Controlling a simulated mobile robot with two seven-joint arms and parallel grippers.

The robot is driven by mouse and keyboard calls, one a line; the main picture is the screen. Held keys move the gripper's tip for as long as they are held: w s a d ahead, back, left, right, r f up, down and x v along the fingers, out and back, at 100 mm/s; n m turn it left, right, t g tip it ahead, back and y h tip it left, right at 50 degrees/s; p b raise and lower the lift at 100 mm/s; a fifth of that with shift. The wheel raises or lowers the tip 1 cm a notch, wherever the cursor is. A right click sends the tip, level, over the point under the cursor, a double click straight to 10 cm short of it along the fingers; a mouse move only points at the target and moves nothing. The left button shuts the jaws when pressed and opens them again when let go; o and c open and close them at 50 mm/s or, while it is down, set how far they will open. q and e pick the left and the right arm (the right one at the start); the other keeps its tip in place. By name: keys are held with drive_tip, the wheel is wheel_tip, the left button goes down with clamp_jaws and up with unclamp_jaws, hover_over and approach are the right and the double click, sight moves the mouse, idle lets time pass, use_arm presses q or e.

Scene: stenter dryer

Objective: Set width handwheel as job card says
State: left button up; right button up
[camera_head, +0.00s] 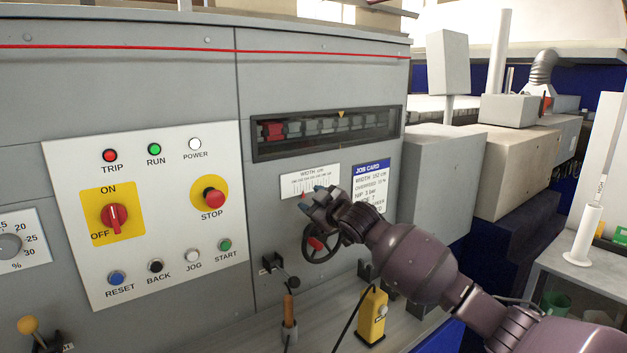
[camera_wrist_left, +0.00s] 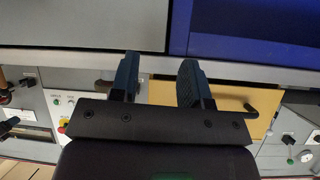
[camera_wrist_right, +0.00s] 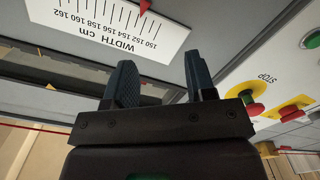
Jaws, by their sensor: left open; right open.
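The width handwheel (camera_head: 308,254), a dark spoked ring with a red part near its middle, is on the grey panel, partly hidden by my right arm. The white width scale (camera_head: 297,184) is above it; the right wrist view shows the scale (camera_wrist_right: 110,30) upside down, with a red pointer (camera_wrist_right: 146,6) toward its 150 end. The job card (camera_head: 369,184) hangs to the right; its small width line seems to read 152 cm. My right gripper (camera_head: 315,198) is open and empty, just above the wheel, before the scale. My left gripper (camera_wrist_left: 158,80) is open and empty, outside the head view.
The control plate (camera_head: 150,215) with switch, lamps and buttons, including the red stop button (camera_head: 212,197), is left of the wheel.

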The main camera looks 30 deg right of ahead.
drive_tip(key=shift+r, duration=3)
